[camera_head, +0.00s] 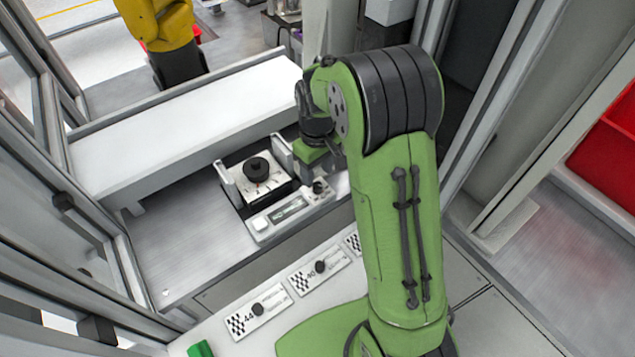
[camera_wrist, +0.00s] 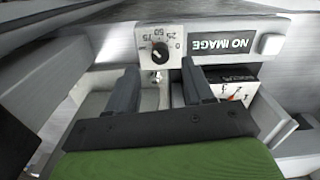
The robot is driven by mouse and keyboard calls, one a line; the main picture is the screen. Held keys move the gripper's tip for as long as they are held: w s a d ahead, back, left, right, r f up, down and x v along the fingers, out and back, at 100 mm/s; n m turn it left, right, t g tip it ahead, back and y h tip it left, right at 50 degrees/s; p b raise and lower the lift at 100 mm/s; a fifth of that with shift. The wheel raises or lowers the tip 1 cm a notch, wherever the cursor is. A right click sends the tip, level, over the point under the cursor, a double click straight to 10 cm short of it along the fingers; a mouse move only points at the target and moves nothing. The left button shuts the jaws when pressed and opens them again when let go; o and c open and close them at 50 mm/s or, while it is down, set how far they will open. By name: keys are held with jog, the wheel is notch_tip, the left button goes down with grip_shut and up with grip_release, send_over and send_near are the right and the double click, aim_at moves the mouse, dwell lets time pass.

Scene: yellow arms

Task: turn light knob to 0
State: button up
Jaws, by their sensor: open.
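The light knob (camera_wrist: 160,52) is a small black dial on a white panel marked 0, 25, 50 and 75, at the top middle of the wrist view. In the head view a small dark knob (camera_head: 318,187) sits at the right end of the display panel. My gripper (camera_wrist: 159,68) is open and empty. Its two dark fingers point toward the dial, one on either side of it in the picture, and no contact shows. The knob's exact setting is too small to read surely. In the head view my arm hides the fingertips.
A display reading NO IMAGE (camera_wrist: 222,43) and a white button (camera_wrist: 270,44) are beside the dial. A white box with a large black knob (camera_head: 256,170) stands behind the panel. A white beam (camera_head: 190,125) lies farther back. Marked plates with knobs (camera_head: 258,309) are in front.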

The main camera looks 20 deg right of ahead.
aim_at(317, 185)
notch_tip(317, 185, down, 4)
jog(key=shift+f+b, duration=0.15)
jog(key=shift+b, duration=0.15)
grip_shut()
